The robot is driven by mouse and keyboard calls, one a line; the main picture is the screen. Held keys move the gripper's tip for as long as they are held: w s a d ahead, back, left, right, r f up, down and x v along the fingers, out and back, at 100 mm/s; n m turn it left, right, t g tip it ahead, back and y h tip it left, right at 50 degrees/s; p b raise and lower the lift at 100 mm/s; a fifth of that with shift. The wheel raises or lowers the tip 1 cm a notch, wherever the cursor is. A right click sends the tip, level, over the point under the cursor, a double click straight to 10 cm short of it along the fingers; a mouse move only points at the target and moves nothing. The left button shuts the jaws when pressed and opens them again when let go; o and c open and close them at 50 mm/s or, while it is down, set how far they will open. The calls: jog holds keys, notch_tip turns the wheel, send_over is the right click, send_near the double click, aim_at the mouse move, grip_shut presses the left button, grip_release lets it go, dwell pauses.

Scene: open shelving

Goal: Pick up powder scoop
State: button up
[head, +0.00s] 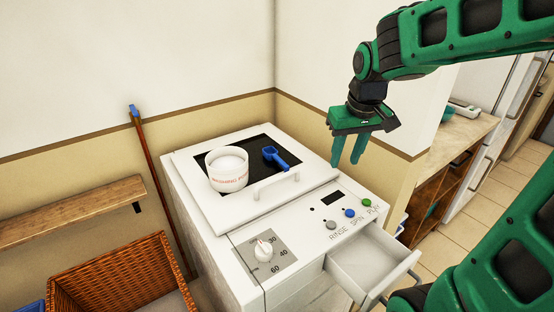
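The blue powder scoop (275,157) lies on the dark lid panel of the white washing machine (215,236), its handle pointing toward the lower right. A white tub of washing powder (228,171) stands just left of the scoop, with white powder inside. My green gripper (347,163) hangs in the air to the right of the scoop, its two fingers pointing down. The fingers are apart with a gap between them, and nothing shows between them. The gripper does not touch the scoop.
A white drawer (372,258) stands open at the machine's front right. A lid handle (276,185) rises just in front of the scoop. A wicker basket (118,276), a wooden shelf (70,214) and a blue-topped pole (150,165) are at left. Walls stand behind the machine.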

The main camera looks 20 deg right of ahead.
jog(key=w+a+n+t+y, duration=0.1)
jog(key=w+a+n+y, duration=0.15)
jog(key=w+a, duration=0.85)
jog(key=n, duration=0.1)
send_near(280, 160)
jog(key=f, duration=0.1)
jog(key=a+f+h, duration=0.1)
jog(key=shift+w+f, duration=0.25)
jog(key=shift+f, duration=0.05)
jog(key=shift+x, duration=2.9)
jog(key=shift+w, duration=0.2)
jog(key=shift+r, duration=0.1)
grip_shut()
